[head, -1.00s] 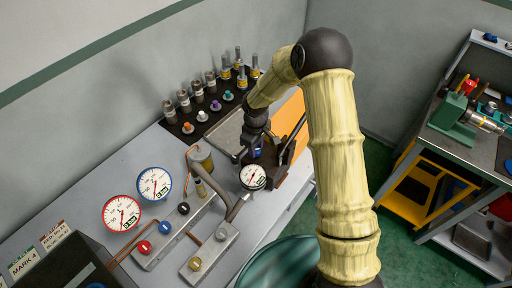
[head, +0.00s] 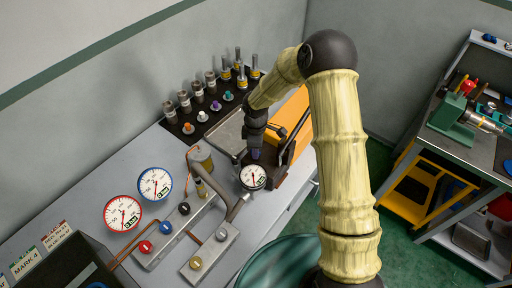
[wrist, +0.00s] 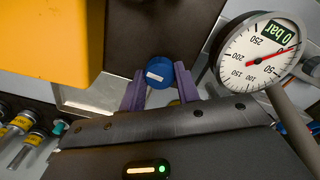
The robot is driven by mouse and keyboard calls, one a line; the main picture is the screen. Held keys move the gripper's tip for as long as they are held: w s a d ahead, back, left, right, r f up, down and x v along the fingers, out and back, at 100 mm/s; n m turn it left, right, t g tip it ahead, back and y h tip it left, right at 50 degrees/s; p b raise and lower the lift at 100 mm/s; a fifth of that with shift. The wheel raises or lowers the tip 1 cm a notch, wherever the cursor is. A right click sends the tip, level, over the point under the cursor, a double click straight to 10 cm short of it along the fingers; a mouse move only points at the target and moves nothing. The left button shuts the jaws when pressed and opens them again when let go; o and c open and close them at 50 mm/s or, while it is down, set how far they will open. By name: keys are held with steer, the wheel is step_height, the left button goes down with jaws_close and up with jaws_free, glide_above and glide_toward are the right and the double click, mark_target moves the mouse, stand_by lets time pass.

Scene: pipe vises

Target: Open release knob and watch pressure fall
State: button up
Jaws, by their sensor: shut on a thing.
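A blue round knob (wrist: 158,72) with a pale label sits between the purple fingers of my gripper (wrist: 160,92) in the wrist view. My gripper is shut on this knob. In the head view my gripper (head: 255,153) reaches down beside the orange pump housing (head: 292,122), and the knob is hidden there. A round pressure gauge (wrist: 260,53) stands to the right of the knob in the wrist view. Its display reads 0 bar and its red needle lies between the 250 and 50 marks. The same gauge (head: 253,176) shows just below my gripper in the head view.
A red-rimmed gauge (head: 122,213) and a blue-rimmed gauge (head: 155,184) lie on the bench at left, near manifold blocks with coloured knobs (head: 145,247). Fittings stand on a black mat (head: 209,120) behind. A hose (head: 208,178) runs close to my gripper.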

steer(key=shift+w, duration=0.1)
steer(key=o, duration=1)
steer(key=shift+r, duration=0.15)
step_height(320, 180, up, 17)
steer(key=b, duration=0.3)
steer(key=shift+r, duration=0.1)
steer(key=s+d+m+t, duration=0.1)
steer(key=s+d+m, duration=0.4)
steer(key=s, duration=0.1)
steer(key=s+d+f+m, duration=0.1)
steer(key=s+d+m, duration=0.4)
steer(key=s+m, duration=0.1)
steer(key=s+d+f+m+t, duration=0.1)
steer(key=s+d+m, duration=0.4)
steer(key=s+m, duration=0.1)
steer(key=shift+s+d+f+t, duration=0.2)
steer(key=shift+s+t, duration=0.1)
steer(key=shift+s, duration=0.15)
